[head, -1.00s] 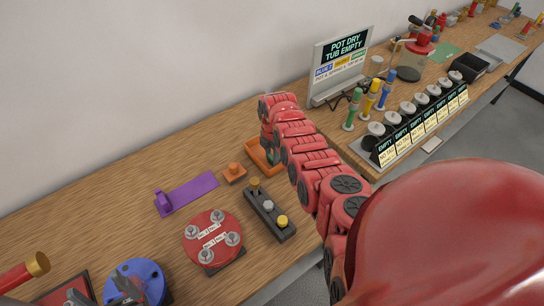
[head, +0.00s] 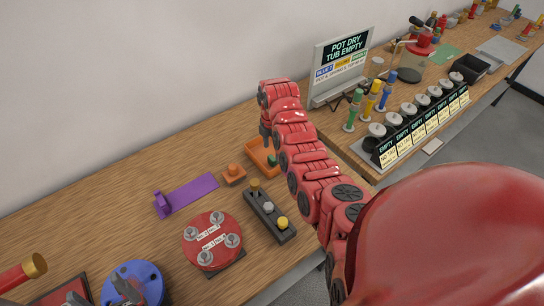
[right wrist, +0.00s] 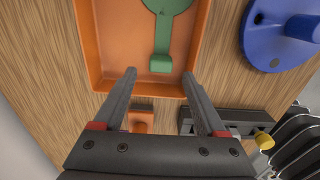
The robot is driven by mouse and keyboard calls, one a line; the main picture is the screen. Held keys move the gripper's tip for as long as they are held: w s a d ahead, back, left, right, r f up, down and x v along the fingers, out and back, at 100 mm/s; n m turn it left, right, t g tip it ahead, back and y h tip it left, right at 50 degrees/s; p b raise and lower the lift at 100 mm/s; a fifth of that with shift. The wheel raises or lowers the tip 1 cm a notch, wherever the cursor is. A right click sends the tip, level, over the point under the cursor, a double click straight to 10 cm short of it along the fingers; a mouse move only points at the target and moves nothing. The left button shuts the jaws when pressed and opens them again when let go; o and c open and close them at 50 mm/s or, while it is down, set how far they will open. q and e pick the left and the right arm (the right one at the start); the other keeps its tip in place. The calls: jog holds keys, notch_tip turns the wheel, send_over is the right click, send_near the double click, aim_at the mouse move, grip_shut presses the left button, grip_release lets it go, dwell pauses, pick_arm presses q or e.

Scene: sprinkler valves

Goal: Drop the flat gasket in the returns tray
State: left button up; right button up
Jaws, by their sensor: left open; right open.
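The flat gasket, a green round piece with a straight tab (right wrist: 162,45), lies inside the orange returns tray (right wrist: 93,50). The top of the gasket is cut off in the right wrist view. In the head view a bit of green gasket (head: 272,159) shows in the tray (head: 256,151), partly behind my right arm. My right gripper (right wrist: 159,75) is open and empty above the tray's near edge, apart from the gasket. It also shows in the head view (head: 265,138).
Near the tray are an orange block (head: 234,175), a dark bar with knobs (head: 268,213), a purple holder (head: 188,195) and a red disc with bolts (head: 212,240). A sign (head: 340,65) and a row of labelled pots (head: 420,118) stand to the right.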

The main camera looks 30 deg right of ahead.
notch_tip(320, 180, up, 4)
jog(key=shift+f+b, duration=0.25)
jog(key=shift+b, duration=0.5)
notch_tip(320, 180, up, 3)
jog(key=shift+r+p, duration=0.15)
jog(key=shift+p, duration=0.65)
jog(key=shift+s, duration=0.1)
